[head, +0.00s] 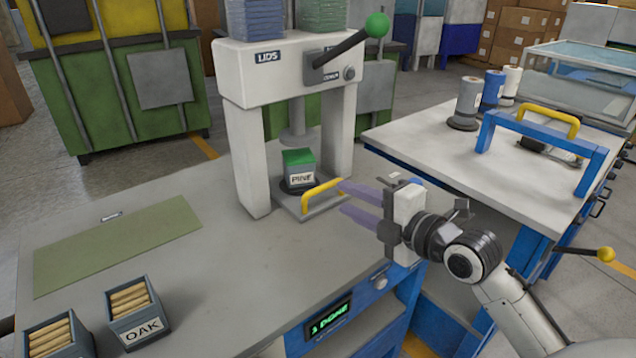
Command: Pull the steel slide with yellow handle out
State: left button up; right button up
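The steel slide (312,209) is a flat plate in the base of the white press. Its yellow handle (320,193) is an arched bar at the slide's front edge. A box labelled PINE (300,178) with a green top sits on a dark round seat at the slide, under the press ram. My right gripper (343,197) comes in from the right with its two purple fingers apart. Its fingertips are close to the handle's right end; I cannot tell whether they touch it. My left gripper is not in view.
The press (285,75) has a lever with a green knob (377,25). Boxes of wooden pegs, one labelled OAK (136,329), stand at the front left near a green mat (118,244). A display (330,317) reads "1 DONE". The bench front of the slide is clear.

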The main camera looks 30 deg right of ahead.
aim_at(326, 189)
jog(key=x, duration=0.8)
jog(key=shift+w+f, duration=0.1)
jog(key=shift+w, duration=0.15)
grip_shut()
